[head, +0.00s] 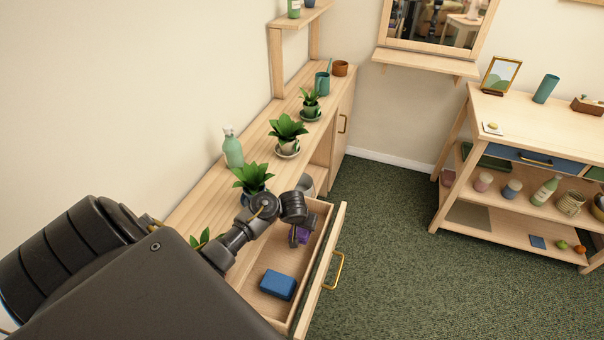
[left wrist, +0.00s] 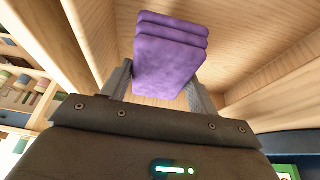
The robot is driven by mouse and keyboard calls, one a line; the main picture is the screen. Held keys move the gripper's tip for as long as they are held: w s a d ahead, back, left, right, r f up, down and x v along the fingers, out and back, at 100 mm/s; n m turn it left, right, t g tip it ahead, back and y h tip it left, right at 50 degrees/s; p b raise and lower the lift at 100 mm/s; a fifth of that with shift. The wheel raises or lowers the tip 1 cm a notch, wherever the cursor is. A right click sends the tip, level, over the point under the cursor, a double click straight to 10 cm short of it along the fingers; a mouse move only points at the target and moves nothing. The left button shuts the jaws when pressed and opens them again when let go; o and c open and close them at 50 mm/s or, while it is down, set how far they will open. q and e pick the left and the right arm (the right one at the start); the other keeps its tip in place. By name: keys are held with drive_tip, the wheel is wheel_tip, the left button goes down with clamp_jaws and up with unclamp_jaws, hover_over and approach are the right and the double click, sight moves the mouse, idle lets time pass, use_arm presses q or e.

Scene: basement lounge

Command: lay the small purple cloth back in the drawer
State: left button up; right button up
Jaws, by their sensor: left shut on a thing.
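The small purple cloth (left wrist: 168,55) is folded in layers and sits between the two fingers of my left gripper (left wrist: 160,88) in the left wrist view. In the head view my left gripper (head: 297,232) points down over the open drawer (head: 267,303), toward its far end. A bit of the purple cloth (head: 303,235) shows beside the fingers there, inside the drawer's outline. I cannot tell whether the cloth touches the drawer floor. My right gripper is not in view.
A blue block-like item (head: 278,284) lies in the near part of the drawer. Potted plants (head: 287,130) and a green bottle (head: 232,147) stand on the countertop above. The drawer front has a brass handle (head: 334,270).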

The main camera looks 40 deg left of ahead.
use_arm(q)
drive_tip(key=shift+w+a+f, duration=0.2)
drive_tip(key=shift+w+f, duration=0.05)
drive_tip(key=shift+f, duration=0.2)
wheel_tip(320, 180, down, 3)
drive_tip(key=shift+w+a+f+b, duration=0.1)
drive_tip(key=shift+a+f+b, duration=0.05)
drive_tip(key=shift+b, duration=0.4)
drive_tip(key=o, duration=0.9)
